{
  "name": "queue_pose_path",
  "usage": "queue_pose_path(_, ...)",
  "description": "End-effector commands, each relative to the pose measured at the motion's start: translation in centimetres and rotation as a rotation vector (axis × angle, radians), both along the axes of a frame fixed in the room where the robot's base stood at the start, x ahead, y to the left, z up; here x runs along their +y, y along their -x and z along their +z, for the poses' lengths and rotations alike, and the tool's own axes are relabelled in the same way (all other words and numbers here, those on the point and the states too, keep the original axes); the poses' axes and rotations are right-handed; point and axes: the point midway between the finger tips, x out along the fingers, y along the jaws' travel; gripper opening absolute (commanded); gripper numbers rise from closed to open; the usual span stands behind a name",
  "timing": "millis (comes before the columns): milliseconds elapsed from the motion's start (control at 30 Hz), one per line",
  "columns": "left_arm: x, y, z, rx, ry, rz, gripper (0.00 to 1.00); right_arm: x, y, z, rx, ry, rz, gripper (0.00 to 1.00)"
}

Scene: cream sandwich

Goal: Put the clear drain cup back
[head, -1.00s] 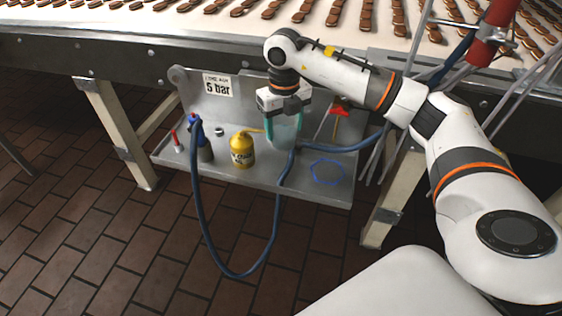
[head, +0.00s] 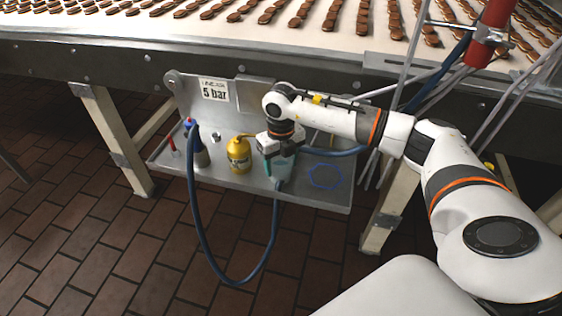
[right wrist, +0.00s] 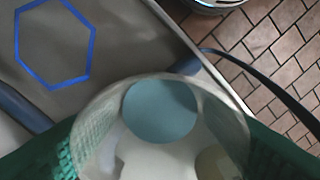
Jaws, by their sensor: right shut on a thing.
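My right gripper (head: 281,168) has green fingers and is shut on the clear drain cup (head: 284,172), near the front edge of the grey shelf. In the right wrist view the clear cup (right wrist: 160,112) fills the lower middle between the green fingers, with a pale blue disc inside its rim. A blue hexagon outline (head: 325,165) lies empty on the shelf, right of the cup; it also shows at upper left in the right wrist view (right wrist: 92,50). I cannot tell whether the cup touches the shelf. My left gripper is not in view.
The grey shelf (head: 225,181) also holds a yellow oil can (head: 239,155), a dark bottle (head: 201,155) and a red marker-like stick (head: 172,143). A blue hose (head: 196,215) loops below its front edge. The conveyor (head: 150,30) with biscuits runs above.

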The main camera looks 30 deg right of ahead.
Motion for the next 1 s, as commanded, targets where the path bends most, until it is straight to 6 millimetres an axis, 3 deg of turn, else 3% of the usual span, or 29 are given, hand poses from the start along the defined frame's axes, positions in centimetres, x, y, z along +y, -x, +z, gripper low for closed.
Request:
queue_pose_path(167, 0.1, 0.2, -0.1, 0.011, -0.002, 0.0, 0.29, 0.0, 0.0, -0.3, 0.0, 0.0, 0.0, 0.35)
queue_pose_path(200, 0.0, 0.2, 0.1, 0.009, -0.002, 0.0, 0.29, 0.0, 0.0, -0.3, 0.0, 0.0, 0.0, 0.65)
queue_pose_path(333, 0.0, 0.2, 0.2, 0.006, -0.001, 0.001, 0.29, 0.0, 0.0, -0.2, 0.0, 0.0, 0.0, 0.84)
queue_pose_path(733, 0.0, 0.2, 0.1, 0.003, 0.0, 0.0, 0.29, 0.0, 0.0, 0.4, -0.002, 0.0, 0.0, 0.84)
queue_pose_path(1000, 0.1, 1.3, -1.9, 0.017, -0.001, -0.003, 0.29, -0.1, -0.1, 6.1, -0.005, 0.0, 0.0, 0.84)
